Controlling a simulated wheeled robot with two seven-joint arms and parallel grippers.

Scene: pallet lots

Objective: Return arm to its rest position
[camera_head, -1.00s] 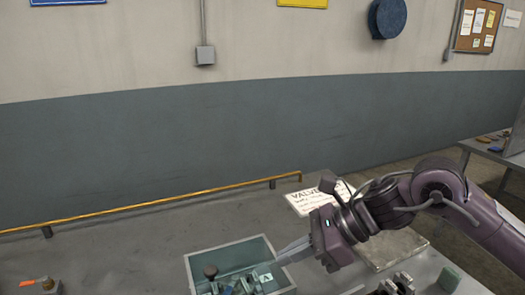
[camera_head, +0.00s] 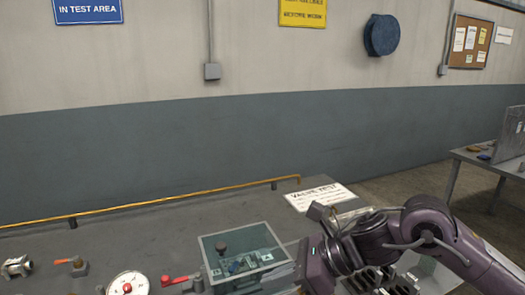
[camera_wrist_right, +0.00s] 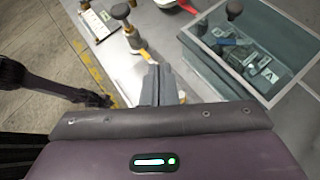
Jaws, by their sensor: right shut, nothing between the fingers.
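My right arm comes in from the right in the head view. Its gripper (camera_head: 288,272) is low over the bench, beside the right side of the grey-green bin (camera_head: 212,262). In the right wrist view the two fingers (camera_wrist_right: 160,82) lie together with nothing between them. The bin also shows there at the right (camera_wrist_right: 197,52), holding grey parts and a dark-knobbed piece, apart from the fingers. My left gripper is not in view.
A white pressure gauge (camera_head: 128,284), a red-handled valve (camera_head: 180,281) and an orange-handled valve (camera_head: 72,264) stand left of the bin. A lettered sign (camera_head: 318,196) lies behind the arm. A yellow rail (camera_head: 150,203) runs along the bench's back. The bench's back middle is clear.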

